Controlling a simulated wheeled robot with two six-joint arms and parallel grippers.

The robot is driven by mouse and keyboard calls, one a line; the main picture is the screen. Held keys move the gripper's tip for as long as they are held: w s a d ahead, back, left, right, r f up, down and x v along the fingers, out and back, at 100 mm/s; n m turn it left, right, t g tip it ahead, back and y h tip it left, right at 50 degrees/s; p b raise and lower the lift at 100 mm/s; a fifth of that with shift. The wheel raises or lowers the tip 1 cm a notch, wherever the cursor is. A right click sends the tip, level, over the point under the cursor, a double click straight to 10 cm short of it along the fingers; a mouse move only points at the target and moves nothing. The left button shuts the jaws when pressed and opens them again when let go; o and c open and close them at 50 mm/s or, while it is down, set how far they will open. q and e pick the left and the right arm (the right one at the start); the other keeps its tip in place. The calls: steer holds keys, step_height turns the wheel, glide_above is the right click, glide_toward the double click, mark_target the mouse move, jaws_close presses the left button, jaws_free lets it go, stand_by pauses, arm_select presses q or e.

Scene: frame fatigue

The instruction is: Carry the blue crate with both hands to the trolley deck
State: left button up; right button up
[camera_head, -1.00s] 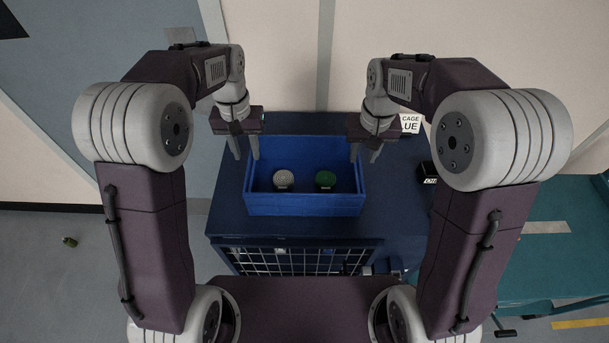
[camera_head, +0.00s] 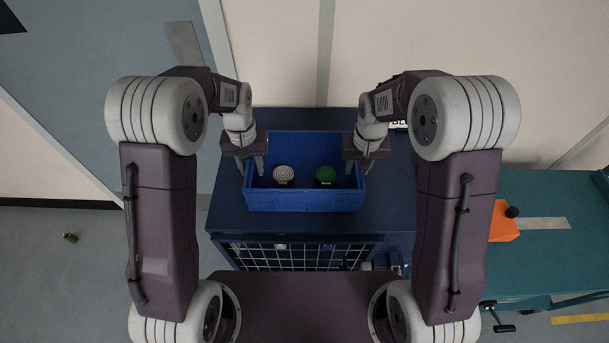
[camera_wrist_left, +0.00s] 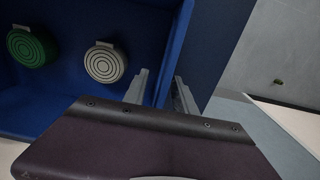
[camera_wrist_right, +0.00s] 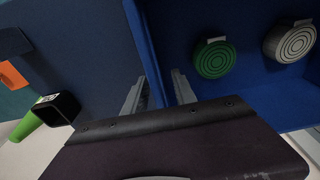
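The blue crate (camera_head: 305,201) sits level on top of a dark blue cage cabinet (camera_head: 228,221). A pale round disc (camera_head: 284,173) and a green round disc (camera_head: 325,175) lie inside it. My left gripper (camera_wrist_left: 160,88) is open, its fingers on either side of the crate's left end wall. My right gripper (camera_wrist_right: 158,90) is open, its fingers on either side of the right end wall. Gaps show between the fingers and the walls. A teal deck (camera_head: 551,265), apparently the trolley's, stands at the right, partly hidden by my right arm.
An orange block (camera_head: 502,229) with a black knob is on the teal deck. A black box (camera_wrist_right: 57,108) and a green tapered object (camera_wrist_right: 27,126) show in the right wrist view. A small green item (camera_head: 70,238) lies on the floor. A wall stands behind the cabinet.

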arm_select(q)
jaws_close()
arm_select(e)
steer(key=shift+s, duration=0.1)
jaws_close()
arm_select(q)
steer(key=shift+r, duration=0.1)
arm_select(e)
steer(key=shift+r, duration=0.1)
stand_by(0.7)
